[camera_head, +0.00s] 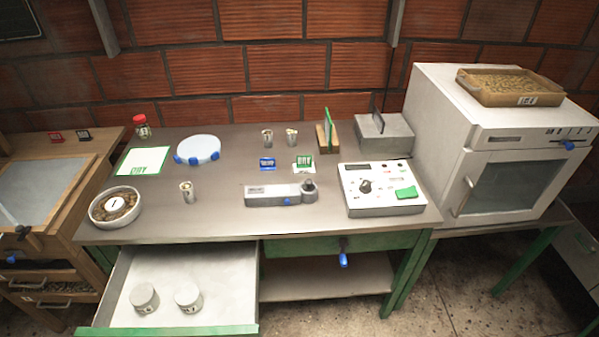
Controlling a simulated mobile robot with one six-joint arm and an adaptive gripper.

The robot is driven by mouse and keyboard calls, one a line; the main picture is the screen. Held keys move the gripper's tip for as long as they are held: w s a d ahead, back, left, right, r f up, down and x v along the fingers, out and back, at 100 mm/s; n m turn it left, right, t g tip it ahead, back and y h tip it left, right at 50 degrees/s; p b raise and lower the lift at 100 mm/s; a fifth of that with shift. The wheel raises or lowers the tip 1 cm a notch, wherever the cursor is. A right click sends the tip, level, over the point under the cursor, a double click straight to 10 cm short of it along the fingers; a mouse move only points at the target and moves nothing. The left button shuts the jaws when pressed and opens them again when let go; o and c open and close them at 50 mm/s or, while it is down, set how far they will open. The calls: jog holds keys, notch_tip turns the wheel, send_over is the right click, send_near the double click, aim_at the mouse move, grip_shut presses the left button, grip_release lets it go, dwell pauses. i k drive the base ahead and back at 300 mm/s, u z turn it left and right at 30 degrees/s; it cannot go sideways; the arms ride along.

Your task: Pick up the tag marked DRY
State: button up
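Two small tags stand near the middle of the metal workbench: a blue tag (267,163) and, just right of it, a green tag (304,161) on a white base. A red tag (55,137) and a dark tag (84,135) stand on the wooden bench at the left. The lettering on these tags is too small to read surely. A white sheet with a green border (152,156) lies at the workbench's left; its green lettering looks like DRY. My gripper is not in view.
A bowl of beans (93,208), white disc (198,149), small cups (187,192), grey device (270,198) and control box (352,203) occupy the metal workbench (225,222). An open drawer (226,270) with two lidded tins juts forward. A white oven (440,112) stands right.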

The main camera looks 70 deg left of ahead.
aim_at(302, 161)
jog(key=k, duration=1.4)
jog(key=u, duration=4.05)
jog(key=i, duration=0.1)
jog(key=z, duration=2.4)
jog(key=i, duration=0.5)
jog(key=u, duration=0.15)
